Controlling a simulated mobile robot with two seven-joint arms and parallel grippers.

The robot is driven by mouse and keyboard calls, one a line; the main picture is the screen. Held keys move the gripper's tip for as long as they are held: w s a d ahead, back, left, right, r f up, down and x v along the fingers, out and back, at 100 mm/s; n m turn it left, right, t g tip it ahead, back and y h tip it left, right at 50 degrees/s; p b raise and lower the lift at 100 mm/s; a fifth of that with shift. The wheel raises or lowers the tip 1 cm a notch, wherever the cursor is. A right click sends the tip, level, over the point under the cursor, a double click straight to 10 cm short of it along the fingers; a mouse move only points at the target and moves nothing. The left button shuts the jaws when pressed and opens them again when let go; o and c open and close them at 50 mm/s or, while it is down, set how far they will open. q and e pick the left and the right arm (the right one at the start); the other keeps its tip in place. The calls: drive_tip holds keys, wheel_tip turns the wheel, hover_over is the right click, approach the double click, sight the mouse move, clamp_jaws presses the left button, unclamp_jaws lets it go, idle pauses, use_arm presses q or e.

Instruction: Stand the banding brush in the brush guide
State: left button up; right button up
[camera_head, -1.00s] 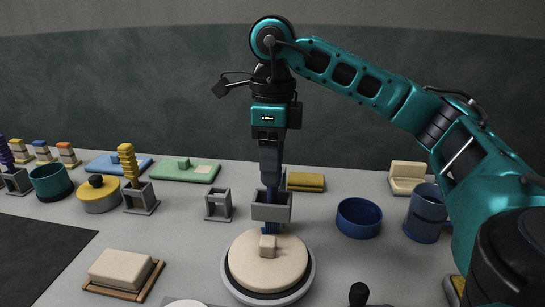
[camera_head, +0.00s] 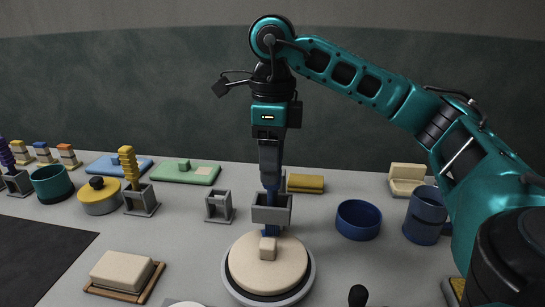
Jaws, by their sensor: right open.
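The blue banding brush (camera_head: 271,229) stands upright in a grey brush guide (camera_head: 272,210), with its handle above the collar and its lower part showing below it. The foot of the guide is hidden behind the round cream disc. My right gripper (camera_head: 271,184) points down over the guide, open, with its fingers at the top of the brush handle. I cannot tell whether a finger touches the handle. My left gripper is not in view.
The round cream disc (camera_head: 267,268) stands close in front of the guide. An empty grey guide (camera_head: 219,207) is to the left, a blue bowl (camera_head: 358,219) and blue mug (camera_head: 425,215) to the right. A yellow sponge-like block (camera_head: 305,183) lies behind.

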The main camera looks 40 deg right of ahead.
drive_tip(key=shift+r+p, duration=0.55)
drive_tip(key=shift+r, duration=0.25)
drive_tip(key=shift+r+p, duration=0.45)
drive_tip(key=shift+r, duration=0.05)
drive_tip(key=shift+r+p, duration=2.2)
drive_tip(key=shift+r, duration=0.15)
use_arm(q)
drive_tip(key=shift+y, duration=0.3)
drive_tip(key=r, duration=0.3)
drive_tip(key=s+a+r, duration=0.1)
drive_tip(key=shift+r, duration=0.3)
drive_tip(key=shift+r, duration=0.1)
use_arm(e)
wheel_tip(320, 180, up, 3)
drive_tip(key=shift+r+p, duration=0.15)
drive_tip(key=shift+p, duration=0.8)
wheel_tip(320, 180, up, 2)
drive_tip(key=shift+r, duration=0.15)
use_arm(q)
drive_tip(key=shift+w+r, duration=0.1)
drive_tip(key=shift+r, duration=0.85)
use_arm(e)
wheel_tip(320, 180, up, 7)
